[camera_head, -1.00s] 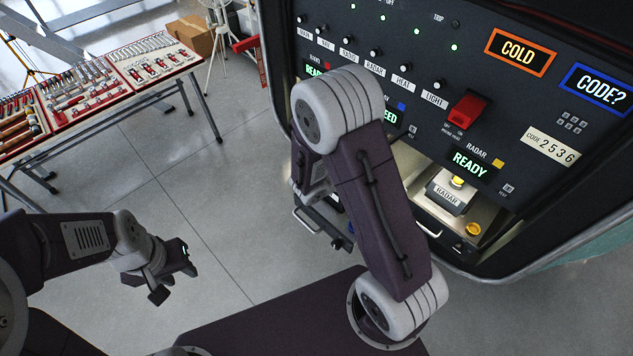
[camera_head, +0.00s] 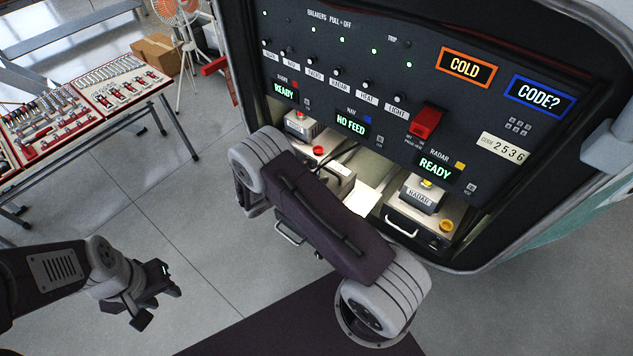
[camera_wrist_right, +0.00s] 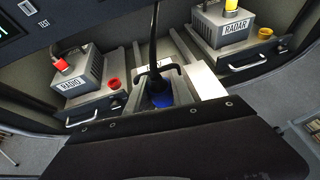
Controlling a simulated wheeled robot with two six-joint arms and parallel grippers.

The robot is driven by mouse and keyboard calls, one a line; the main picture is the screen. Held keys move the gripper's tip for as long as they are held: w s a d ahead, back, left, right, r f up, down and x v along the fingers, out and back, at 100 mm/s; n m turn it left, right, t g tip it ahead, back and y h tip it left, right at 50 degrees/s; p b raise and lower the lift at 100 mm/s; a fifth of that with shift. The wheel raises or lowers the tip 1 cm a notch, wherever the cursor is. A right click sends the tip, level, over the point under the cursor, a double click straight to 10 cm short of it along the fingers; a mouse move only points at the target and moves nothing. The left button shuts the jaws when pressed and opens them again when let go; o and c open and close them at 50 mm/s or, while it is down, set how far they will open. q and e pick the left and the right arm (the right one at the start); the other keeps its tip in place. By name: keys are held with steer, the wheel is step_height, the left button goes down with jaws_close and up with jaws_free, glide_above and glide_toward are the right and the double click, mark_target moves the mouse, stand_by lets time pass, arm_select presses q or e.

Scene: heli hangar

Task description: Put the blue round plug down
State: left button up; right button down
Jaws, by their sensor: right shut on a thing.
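The blue round plug (camera_wrist_right: 158,99) shows low in the middle of the right wrist view, with a dark cable (camera_wrist_right: 153,40) rising above it. My right gripper (camera_wrist_right: 158,82) is shut on the plug, over the grey middle tray in the bay. Dark parts of the gripper hide the plug's lower end, so I cannot tell whether it touches the tray. In the head view my own right arm covers this gripper and the plug. My left gripper (camera_head: 158,298) is open and empty above the floor at lower left.
The radio unit (camera_wrist_right: 82,72) with a red plug is left of the middle tray; the radar unit (camera_wrist_right: 232,25) with a yellow plug is right. The panel (camera_head: 375,95) reads NO FEED for NAV. A tool table (camera_head: 150,98) stands at far left, with open floor between.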

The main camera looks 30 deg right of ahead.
step_height(320, 180, down, 2)
steer(key=shift+f+p, duration=0.25)
steer(key=shift+p, duration=0.35)
steer(key=shift+f, duration=0.45)
steer(key=shift+f+b, duration=0.2)
steer(key=shift+b, duration=0.1)
steer(key=c, duration=1.1)
jaws_free()
steer(key=shift+r, duration=0.1)
